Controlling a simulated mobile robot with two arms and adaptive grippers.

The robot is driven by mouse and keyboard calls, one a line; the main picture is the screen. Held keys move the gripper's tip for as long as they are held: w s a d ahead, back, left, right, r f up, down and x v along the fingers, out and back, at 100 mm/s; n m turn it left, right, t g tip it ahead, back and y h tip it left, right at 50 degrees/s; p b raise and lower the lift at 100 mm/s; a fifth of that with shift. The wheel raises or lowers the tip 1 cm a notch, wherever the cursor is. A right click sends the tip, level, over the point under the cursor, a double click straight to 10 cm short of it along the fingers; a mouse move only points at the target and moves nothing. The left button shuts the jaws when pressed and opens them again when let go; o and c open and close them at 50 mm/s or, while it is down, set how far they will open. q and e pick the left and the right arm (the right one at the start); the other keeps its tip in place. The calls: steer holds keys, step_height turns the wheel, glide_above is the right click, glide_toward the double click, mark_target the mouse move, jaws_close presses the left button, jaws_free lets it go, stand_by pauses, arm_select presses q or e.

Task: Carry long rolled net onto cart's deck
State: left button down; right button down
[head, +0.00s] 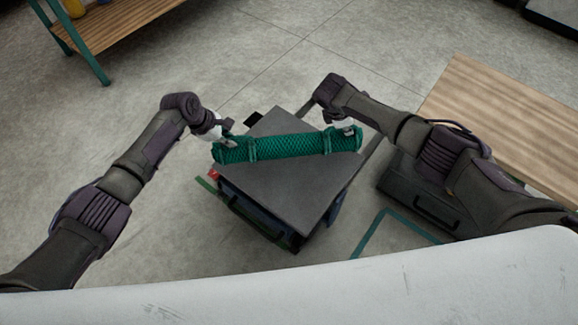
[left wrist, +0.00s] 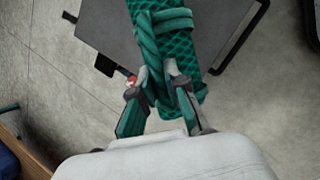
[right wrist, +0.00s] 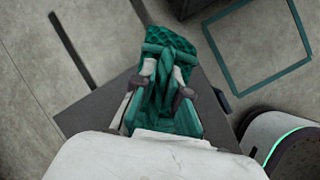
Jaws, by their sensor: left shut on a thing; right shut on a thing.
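The long rolled net (head: 290,146) is green, with rope bands near both ends. In the head view it lies across and over the grey deck of the cart (head: 285,185), its left end reaching past the deck's edge. I cannot tell whether it touches the deck. My left gripper (head: 226,143) is shut on the net near its left end; the left wrist view shows the fingers (left wrist: 160,88) at a knotted rope band. My right gripper (head: 346,130) is shut on the net near its right end; the right wrist view shows its fingers (right wrist: 164,88) around the rope band there.
A wooden-topped table (head: 500,120) stands at the right, with a dark case (head: 420,195) on the floor beside the cart. A shelf bench (head: 110,35) is at the upper left. A green floor outline (head: 385,215) lies right of the cart. Floor at the left is clear.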

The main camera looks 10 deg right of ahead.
mark_target(232, 149)
stand_by(0.3)
arm_select(q)
steer(key=shift+f, duration=0.1)
arm_select(e)
steer(key=shift+f, duration=0.15)
